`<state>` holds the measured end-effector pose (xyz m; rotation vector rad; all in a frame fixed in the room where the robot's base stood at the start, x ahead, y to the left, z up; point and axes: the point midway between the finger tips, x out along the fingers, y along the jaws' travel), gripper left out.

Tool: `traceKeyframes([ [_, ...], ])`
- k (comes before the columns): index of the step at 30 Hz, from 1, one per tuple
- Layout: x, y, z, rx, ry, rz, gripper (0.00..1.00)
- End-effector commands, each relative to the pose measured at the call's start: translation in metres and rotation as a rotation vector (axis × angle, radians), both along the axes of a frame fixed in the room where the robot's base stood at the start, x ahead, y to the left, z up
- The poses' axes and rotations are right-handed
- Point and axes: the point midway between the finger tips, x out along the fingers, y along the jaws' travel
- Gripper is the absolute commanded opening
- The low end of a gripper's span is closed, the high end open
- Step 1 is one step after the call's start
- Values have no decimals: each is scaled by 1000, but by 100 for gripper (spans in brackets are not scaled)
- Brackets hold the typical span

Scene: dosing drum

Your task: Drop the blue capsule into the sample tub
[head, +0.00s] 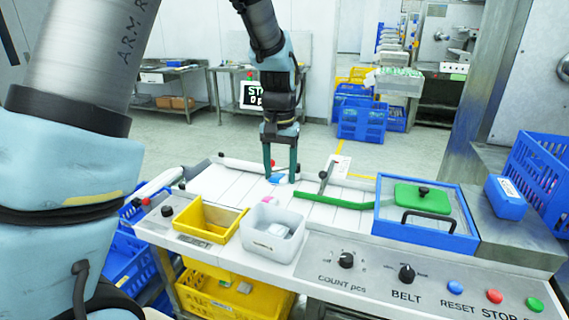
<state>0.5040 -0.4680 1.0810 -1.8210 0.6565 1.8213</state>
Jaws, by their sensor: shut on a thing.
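My gripper (280,176) points down over the white slatted belt, with its two dark green fingers on either side of a small blue capsule (276,179). It is shut on the capsule, low at the belt; I cannot tell whether the capsule touches the belt. A bit of pink shows beside the blue. A white tub (258,246) stands in front of the gripper, nearer to me, with white pieces inside. A yellow tub (205,234) stands left of it. I cannot read which one is labelled as the sample tub.
A pink piece (269,201) lies behind the white tub's rim. A green guide bar (337,201) crosses the belt at right. A blue-framed box (425,236) with a green plate stands further right. The control panel (380,285) with knobs and buttons runs along the front.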

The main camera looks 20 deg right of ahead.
Motion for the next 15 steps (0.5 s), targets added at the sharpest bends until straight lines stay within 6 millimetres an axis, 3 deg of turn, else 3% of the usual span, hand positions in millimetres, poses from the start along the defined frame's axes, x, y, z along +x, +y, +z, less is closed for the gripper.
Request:
traceKeyframes([
  [5, -2, 1, -8, 0, 0, -1, 9],
  [15, -2, 1, -45, 0, 0, -1, 9],
])
